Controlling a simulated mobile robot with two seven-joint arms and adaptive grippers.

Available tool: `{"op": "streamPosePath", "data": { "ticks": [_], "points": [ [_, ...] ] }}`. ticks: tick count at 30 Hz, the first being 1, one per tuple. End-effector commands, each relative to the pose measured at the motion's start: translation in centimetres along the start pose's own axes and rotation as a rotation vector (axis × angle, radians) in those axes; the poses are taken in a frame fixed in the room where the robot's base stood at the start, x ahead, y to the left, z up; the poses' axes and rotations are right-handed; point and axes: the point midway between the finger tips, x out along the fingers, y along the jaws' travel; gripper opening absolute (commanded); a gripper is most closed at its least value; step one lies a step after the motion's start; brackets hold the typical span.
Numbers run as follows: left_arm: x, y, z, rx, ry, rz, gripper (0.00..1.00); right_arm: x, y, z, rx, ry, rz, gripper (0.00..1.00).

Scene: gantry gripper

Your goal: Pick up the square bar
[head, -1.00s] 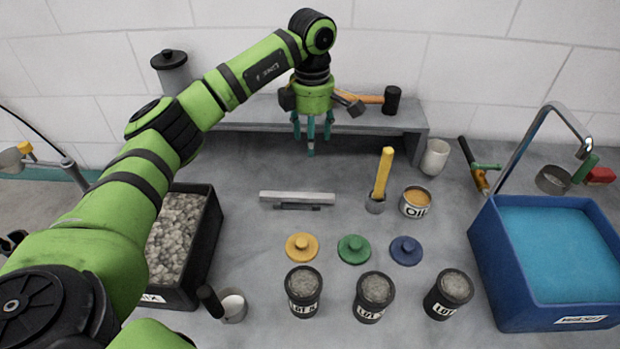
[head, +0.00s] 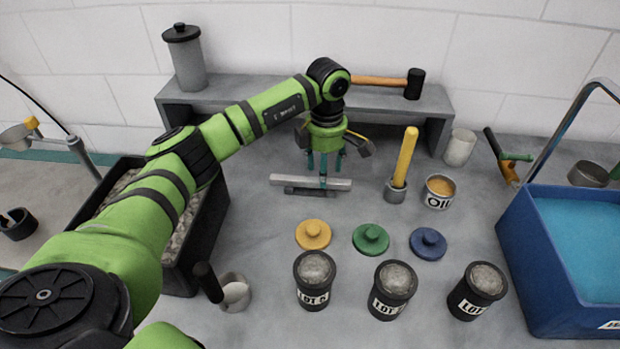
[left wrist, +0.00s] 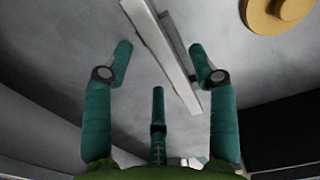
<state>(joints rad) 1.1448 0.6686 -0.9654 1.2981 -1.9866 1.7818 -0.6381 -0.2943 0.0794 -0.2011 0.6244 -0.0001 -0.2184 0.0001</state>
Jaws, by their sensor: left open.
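The square bar (head: 284,181) is a long light-grey bar lying level across a darker low holder (head: 310,191) on the grey bench. My left gripper (head: 325,176) points down over the bar's middle-right part in the head view, its teal fingers spread. In the left wrist view, the bar (left wrist: 158,48) runs slantwise between the open fingers of the gripper (left wrist: 160,75), with no finger closed on it. Whether any finger touches the bar cannot be told. My right gripper is not in view.
A hammer (head: 414,84) lies on the shelf (head: 440,103) behind. A yellow-handled tool in a cup (head: 404,160) and an oil can (head: 438,192) stand right of the bar. Yellow (head: 313,234), green (head: 371,239) and blue (head: 428,243) lids lie in front, before three lot jars (head: 314,280).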

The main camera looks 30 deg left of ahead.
Motion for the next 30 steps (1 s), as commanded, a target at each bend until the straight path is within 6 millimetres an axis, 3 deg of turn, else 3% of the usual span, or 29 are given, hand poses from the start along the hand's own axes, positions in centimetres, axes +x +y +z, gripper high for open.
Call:
{"op": "streamPosePath", "data": {
  "ticks": [6, 13, 14, 15, 18, 30],
  "points": [
    [2.3, -0.1, 0.0, 0.0, -0.001, -0.001, 0.58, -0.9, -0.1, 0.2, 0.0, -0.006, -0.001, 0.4],
    [2.5, 0.0, 0.0, 0.0, -0.001, 0.001, 0.58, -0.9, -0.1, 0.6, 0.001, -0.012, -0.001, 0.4],
    [2.5, 0.0, 0.0, 0.0, -0.001, 0.001, 0.5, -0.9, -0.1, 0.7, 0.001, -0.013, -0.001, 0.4],
    [2.5, 0.0, 0.0, 0.0, -0.001, 0.001, 0.34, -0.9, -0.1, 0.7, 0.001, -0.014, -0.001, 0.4],
    [2.5, 0.0, 0.0, 0.0, -0.001, 0.001, 0.0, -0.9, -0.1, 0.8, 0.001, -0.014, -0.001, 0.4],
    [2.2, 0.0, 0.0, -0.001, -0.001, 0.002, 0.0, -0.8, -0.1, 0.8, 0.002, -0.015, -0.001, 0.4]
  ]
}}
